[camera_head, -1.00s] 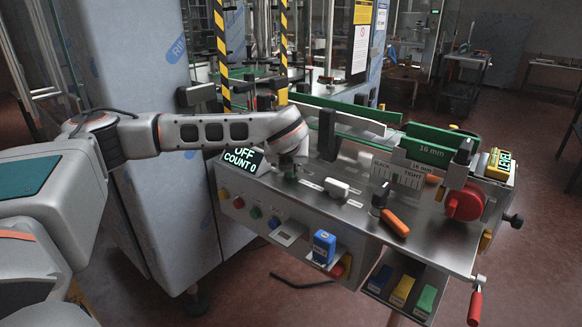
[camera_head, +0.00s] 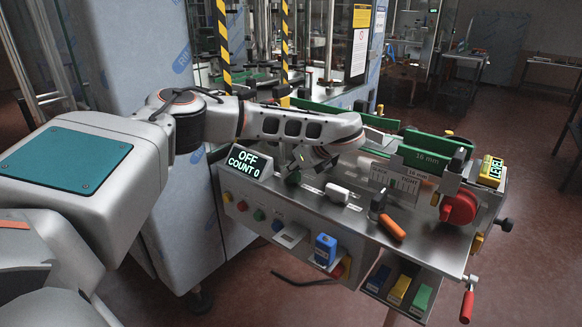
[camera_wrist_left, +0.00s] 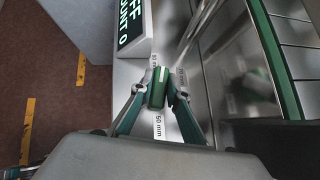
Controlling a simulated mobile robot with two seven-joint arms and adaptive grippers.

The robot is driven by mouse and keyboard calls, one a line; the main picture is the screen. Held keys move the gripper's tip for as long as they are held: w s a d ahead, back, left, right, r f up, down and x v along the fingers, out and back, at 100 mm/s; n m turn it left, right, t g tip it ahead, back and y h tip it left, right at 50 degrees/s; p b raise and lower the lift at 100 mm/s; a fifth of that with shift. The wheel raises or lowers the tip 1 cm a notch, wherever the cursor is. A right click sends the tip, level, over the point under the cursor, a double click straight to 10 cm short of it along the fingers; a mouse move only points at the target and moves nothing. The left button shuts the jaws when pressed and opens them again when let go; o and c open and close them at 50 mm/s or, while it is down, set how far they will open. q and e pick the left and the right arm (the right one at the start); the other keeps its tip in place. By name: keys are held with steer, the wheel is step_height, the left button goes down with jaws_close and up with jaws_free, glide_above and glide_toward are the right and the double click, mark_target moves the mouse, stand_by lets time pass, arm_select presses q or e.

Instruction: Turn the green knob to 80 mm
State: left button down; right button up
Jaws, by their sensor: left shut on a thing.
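The green knob (camera_wrist_left: 157,88) sits on the metal top of the machine's control bench. In the left wrist view it is between the two fingers of my left gripper (camera_wrist_left: 158,96), which is shut on it. A "50 mm" label (camera_wrist_left: 159,127) lies just below the knob in that view. Two more labels lie above it and to its upper right; their print is too small to read surely. In the head view my left gripper (camera_head: 296,166) points down at the knob (camera_head: 293,178), which is mostly hidden by the gripper. My right gripper is not in view.
A display (camera_head: 243,168) reading "OFF COUNT 0" stands close left of the knob. Green rails (camera_head: 432,152) run behind.

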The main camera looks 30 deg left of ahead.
arm_select(q)
steer(key=shift+s+f+n+g, duration=0.1)
steer(key=shift+f+n+g, duration=0.05)
steer(key=shift+n+g, duration=0.25)
steer(key=c, duration=2)
jaws_free()
steer(key=shift+o, duration=0.2)
steer(key=shift+d+r, duration=0.2)
steer(key=shift+r, duration=0.1)
steer(key=v, duration=1.1)
steer(key=shift+d, duration=0.2)
